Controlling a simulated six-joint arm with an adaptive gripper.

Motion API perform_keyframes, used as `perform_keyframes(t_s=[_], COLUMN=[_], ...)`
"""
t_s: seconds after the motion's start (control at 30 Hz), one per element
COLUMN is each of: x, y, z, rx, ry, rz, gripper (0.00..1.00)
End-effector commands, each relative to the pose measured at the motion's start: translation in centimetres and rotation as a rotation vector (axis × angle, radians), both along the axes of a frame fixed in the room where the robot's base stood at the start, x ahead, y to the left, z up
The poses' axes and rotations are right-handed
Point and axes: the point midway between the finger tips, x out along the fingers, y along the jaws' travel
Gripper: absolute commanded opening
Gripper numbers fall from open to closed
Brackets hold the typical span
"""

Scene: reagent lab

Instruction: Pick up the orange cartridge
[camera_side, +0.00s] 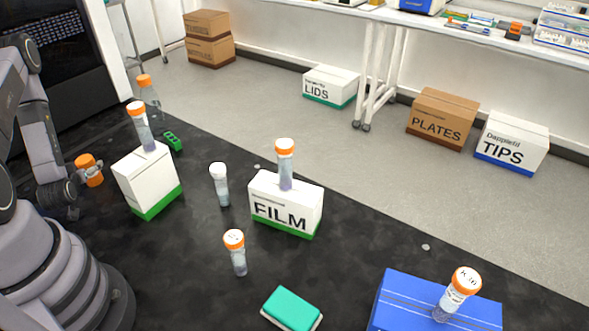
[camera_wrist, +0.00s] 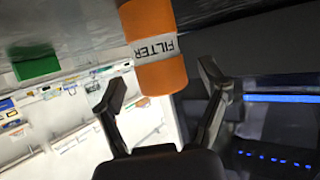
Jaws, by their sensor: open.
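The orange cartridge (camera_wrist: 163,75) has a white band reading FILTER and shows at the top middle of the wrist view. In the side view the cartridge (camera_side: 91,171) is at the left, right at the end of my arm. My gripper (camera_wrist: 161,80) is open, with one finger on each side of the cartridge's near end in the wrist view. Gaps show between the cartridge and both fingers. In the side view my gripper (camera_side: 72,188) is partly hidden, and I cannot tell how deep the cartridge sits between the fingers.
A white box (camera_side: 146,180) with a tube on it stands just right of the cartridge. Other capped tubes, a FILM box (camera_side: 286,205), a teal block (camera_side: 291,309) and a blue box (camera_side: 400,300) stand on the dark surface. A green block (camera_side: 173,141) lies behind.

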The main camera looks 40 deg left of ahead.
Motion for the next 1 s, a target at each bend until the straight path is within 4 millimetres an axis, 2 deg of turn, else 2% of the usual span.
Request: perform_keyframes(t_s=[0.1,0.23,0.53,1.0], x=[1.2,2.1,2.4,2.3], y=[1.7,2.9,3.3,3.3], z=[-0.7,-1.4,-1.6,-1.6], rx=[0.003,0.000,-0.002,-0.002], ry=[-0.003,-0.002,-0.001,-0.001], rz=[-0.001,-0.001,-0.001,-0.001], gripper=[0.74,0.74,0.74,0.14])
